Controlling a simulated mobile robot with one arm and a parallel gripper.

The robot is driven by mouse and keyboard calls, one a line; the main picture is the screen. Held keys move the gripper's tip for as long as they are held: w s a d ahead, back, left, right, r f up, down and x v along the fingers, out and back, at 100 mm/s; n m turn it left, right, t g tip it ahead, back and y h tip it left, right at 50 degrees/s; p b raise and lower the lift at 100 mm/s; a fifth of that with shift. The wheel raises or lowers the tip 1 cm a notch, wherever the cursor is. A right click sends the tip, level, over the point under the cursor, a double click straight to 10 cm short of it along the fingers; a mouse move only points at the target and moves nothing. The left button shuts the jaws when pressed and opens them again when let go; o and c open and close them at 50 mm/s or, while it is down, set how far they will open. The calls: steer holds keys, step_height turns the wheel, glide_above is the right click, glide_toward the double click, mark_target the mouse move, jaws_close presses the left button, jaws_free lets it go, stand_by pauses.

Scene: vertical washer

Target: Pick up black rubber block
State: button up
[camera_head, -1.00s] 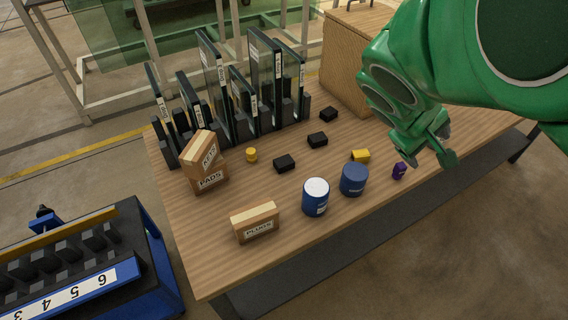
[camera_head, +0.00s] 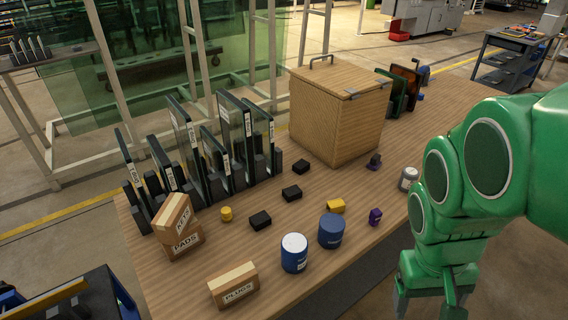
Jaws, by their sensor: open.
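Three black blocks lie apart on the wooden table (camera_head: 190,278). One black block (camera_head: 260,221) is nearest the front, another black block (camera_head: 292,194) is in the middle, and a third black block (camera_head: 301,167) is close to the wooden box. Which of them is the rubber one I cannot tell. My green gripper (camera_head: 428,306) hangs at the lower right, off the table's front edge and well away from the blocks. Its two fingers are apart with nothing seen between them; the fingertips reach the bottom of the picture.
Glass panels in black holders (camera_head: 215,150) stand behind the blocks, left of the wooden box (camera_head: 337,112). Blue cans (camera_head: 331,231), a yellow block (camera_head: 336,206), a purple piece (camera_head: 375,216), a yellow cylinder (camera_head: 226,214) and cardboard boxes (camera_head: 234,284) lie around them.

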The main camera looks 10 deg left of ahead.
steer(key=s+a+m+y, duration=0.1)
steer(key=s+a+y, duration=0.1)
steer(key=s+a, duration=0.15)
steer(key=n+y, duration=0.1)
steer(key=n, duration=2.5)
glide_above(260, 217)
steer(key=w+d, duration=0.1)
step_height(260, 217, down, 17)
steer(key=shift+r, duration=0.1)
steer(key=shift+w+a+f+n, duration=0.1)
steer(key=shift+a+f+n, duration=0.1)
steer(key=shift+f, duration=0.25)
steer(key=shift+w+a+f+n, duration=0.1)
steer(key=shift+f+n, duration=0.1)
steer(key=shift+f, duration=0.2)
steer(key=shift+s+a+f, duration=0.1)
steer(key=shift+s+f, duration=0.15)
steer(key=shift+f, duration=0.9)
steer(key=shift+s+d+f, duration=0.1)
steer(key=shift+s+f, duration=0.1)
steer(key=shift+f, duration=0.95)
steer(key=shift+s+a+f, duration=0.1)
steer(key=shift+s+f, duration=0.15)
steer(key=shift+f, duration=0.9)
steer(key=shift+c, duration=0.3)
